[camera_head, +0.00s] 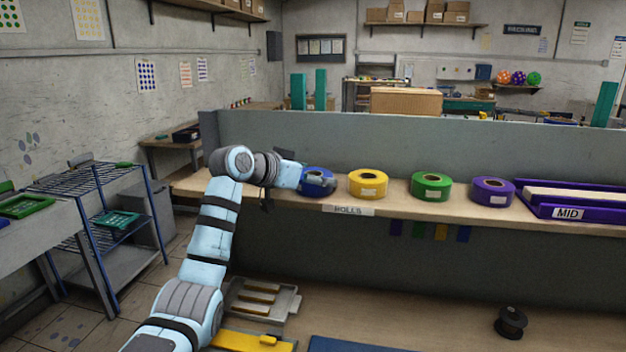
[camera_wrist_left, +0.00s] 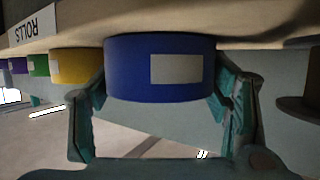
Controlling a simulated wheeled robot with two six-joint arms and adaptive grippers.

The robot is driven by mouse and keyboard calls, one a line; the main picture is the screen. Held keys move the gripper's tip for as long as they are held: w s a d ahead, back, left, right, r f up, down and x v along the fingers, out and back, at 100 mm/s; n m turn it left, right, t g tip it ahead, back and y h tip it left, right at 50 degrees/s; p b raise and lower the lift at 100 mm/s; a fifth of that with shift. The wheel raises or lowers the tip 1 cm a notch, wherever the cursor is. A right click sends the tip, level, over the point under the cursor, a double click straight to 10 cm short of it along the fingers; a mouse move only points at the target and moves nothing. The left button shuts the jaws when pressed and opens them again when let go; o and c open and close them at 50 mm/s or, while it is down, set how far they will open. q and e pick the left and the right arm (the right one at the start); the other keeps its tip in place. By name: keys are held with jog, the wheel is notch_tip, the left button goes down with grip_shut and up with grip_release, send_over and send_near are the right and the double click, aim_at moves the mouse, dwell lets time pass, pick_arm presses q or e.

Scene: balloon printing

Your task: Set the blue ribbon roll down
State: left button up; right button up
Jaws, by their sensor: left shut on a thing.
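The blue ribbon roll (camera_head: 319,183) is at the left end of the row of rolls on the wooden shelf (camera_head: 400,208), left of the yellow roll (camera_head: 368,184). My left gripper (camera_head: 303,178) reaches it from the left and is shut on it. In the left wrist view, which looks upside down, the blue roll (camera_wrist_left: 160,68) sits between the two fingers, its white label facing the camera. Its flat side is at the shelf surface; I cannot tell whether it bears fully on it. My right gripper is not in view.
Right of the yellow roll stand a green roll (camera_head: 431,187) and a purple roll (camera_head: 493,191), then a purple tray (camera_head: 570,203) marked MID. A grey panel (camera_head: 420,145) rises behind the shelf. A black spool (camera_head: 511,322) stands on the lower worktop.

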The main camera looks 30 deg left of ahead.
pick_arm(q)
jog(key=shift+s+r, duration=0.1)
jog(key=shift+s, duration=0.5)
jog(key=o, duration=1.2)
jog(key=shift+w+f, duration=0.25)
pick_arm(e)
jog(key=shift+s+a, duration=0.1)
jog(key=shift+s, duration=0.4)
pick_arm(q)
jog(key=shift+r, duration=0.1)
jog(key=shift+s+r, duration=0.1)
jog(key=shift+r, duration=0.15)
jog(key=b+v, duration=0.2)
jog(key=v, duration=0.9)
jog(key=shift+s, duration=0.35)
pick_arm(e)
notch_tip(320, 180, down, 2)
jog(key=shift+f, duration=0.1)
